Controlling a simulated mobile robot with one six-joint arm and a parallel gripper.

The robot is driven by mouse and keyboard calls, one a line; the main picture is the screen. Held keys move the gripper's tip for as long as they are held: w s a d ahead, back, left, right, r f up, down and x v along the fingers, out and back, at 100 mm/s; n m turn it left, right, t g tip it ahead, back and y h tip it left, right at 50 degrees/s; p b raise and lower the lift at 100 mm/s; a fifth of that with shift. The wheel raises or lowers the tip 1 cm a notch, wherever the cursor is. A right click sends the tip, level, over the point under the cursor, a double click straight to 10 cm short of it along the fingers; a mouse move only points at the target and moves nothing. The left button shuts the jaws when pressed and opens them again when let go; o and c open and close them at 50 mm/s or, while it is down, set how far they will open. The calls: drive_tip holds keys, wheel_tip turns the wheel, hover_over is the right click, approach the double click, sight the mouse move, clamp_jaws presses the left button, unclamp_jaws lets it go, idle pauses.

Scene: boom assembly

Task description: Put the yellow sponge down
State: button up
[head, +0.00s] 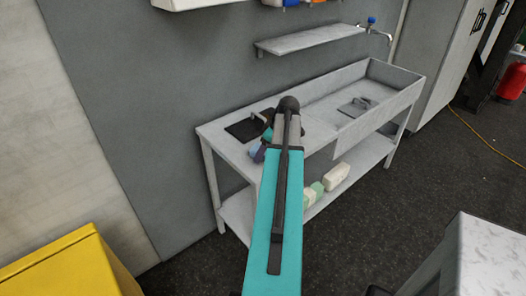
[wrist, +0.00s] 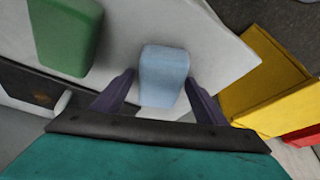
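No yellow sponge can be made out in either view. In the wrist view a light blue, sponge-like block (wrist: 164,72) is between the two dark purple fingers of my gripper (wrist: 160,80). The fingers are very close to its sides; I cannot tell whether they press on it. In the head view my gripper (head: 258,152) is at the left part of the grey sink table (head: 226,150), mostly hidden behind my teal arm. A green block (wrist: 66,36) is at the upper left in the wrist view, on a pale surface.
A white block (head: 336,176) and a pale green block (head: 317,188) are on the table's lower shelf. A dark plate (head: 242,130) is on the tabletop, left of the sink basin (head: 375,92). A wall shelf (head: 310,40) hangs above. A yellow box (head: 62,268) stands at the lower left.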

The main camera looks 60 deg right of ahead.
drive_tip(key=shift+r, duration=0.2)
drive_tip(key=b+v, duration=0.2)
drive_tip(key=v, duration=1)
idle(0.4)
idle(0.6)
